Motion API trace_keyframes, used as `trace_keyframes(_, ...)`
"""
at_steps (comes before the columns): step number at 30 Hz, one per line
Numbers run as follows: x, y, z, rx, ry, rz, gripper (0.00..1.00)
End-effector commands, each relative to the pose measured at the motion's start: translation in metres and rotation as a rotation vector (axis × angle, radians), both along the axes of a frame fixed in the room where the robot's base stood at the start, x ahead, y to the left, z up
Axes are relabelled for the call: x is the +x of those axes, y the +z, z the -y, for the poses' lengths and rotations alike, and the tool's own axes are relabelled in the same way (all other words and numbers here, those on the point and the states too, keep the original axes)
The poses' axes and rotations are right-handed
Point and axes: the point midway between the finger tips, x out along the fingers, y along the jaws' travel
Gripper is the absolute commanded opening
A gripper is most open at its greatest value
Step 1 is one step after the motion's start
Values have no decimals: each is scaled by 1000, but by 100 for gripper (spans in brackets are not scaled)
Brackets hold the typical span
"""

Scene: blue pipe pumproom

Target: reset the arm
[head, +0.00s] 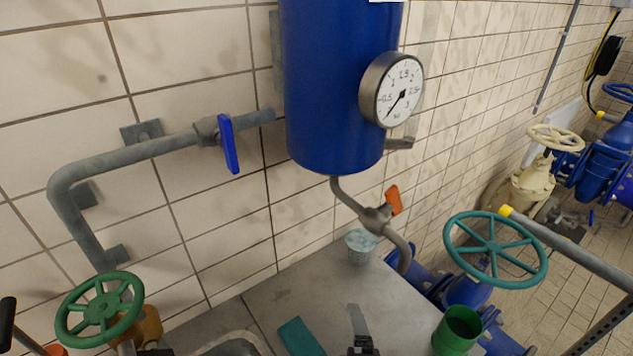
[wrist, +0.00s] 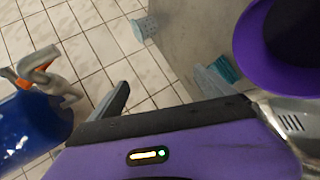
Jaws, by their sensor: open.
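My gripper (wrist: 162,80) is open, with its two grey fingers apart and nothing between them in the wrist view. In the head view, part of my gripper (head: 360,328) shows at the bottom edge, in front of the grey countertop (head: 315,275). It appears apart from the things around it. Most of my arm is out of view in the head picture.
A perforated cup (head: 360,248) stands at the counter's back, with a teal cloth (head: 300,338) nearer. A green cup (head: 457,328) is at right. Above are a blue tank (head: 335,90) with gauge (head: 392,90), an orange-handled valve (head: 380,214) and a blue-handled valve (head: 228,143).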

Motion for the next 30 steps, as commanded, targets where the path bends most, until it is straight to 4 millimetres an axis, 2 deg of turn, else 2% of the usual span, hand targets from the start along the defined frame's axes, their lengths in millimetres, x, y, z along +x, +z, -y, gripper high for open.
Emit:
trace_keyframes(2, -21, -6, 4, 206, -16, 40, 92)
trace_keyframes(8, -74, 4, 23, 692, -74, 111, 92)
trace_keyframes(15, -146, 25, 64, 1144, -180, 163, 92)
trace_keyframes(22, -214, 38, 109, 1382, -323, 201, 92)
trace_keyframes(27, -257, 24, 131, 1373, -451, 170, 92)
trace_keyframes(30, -274, 14, 137, 1352, -505, 146, 92)
